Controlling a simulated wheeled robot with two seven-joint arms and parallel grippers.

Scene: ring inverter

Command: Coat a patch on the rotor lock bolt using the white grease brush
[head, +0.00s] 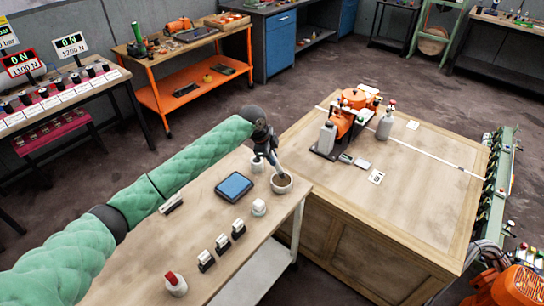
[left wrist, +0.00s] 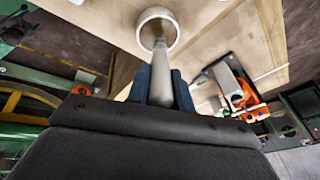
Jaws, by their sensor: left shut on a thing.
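My left gripper (head: 266,150) is shut on the light grey handle of the brush (left wrist: 160,78), above the far end of the near table. The brush points down into a small white cup (head: 282,184) with a brownish inside; its tip is hidden there. The cup also shows at the top of the left wrist view (left wrist: 151,17). An orange and grey machine (head: 345,121) stands on the wooden bench to the right. I cannot make out the rotor lock bolt. My right gripper is out of view.
The near table (head: 135,257) also holds a blue-topped tray (head: 234,187), a white pot (head: 259,207), several black-and-white blocks and a red-topped container (head: 176,284). A grey bottle (head: 386,122) stands beside the machine. The front of the wooden bench (head: 400,215) is clear.

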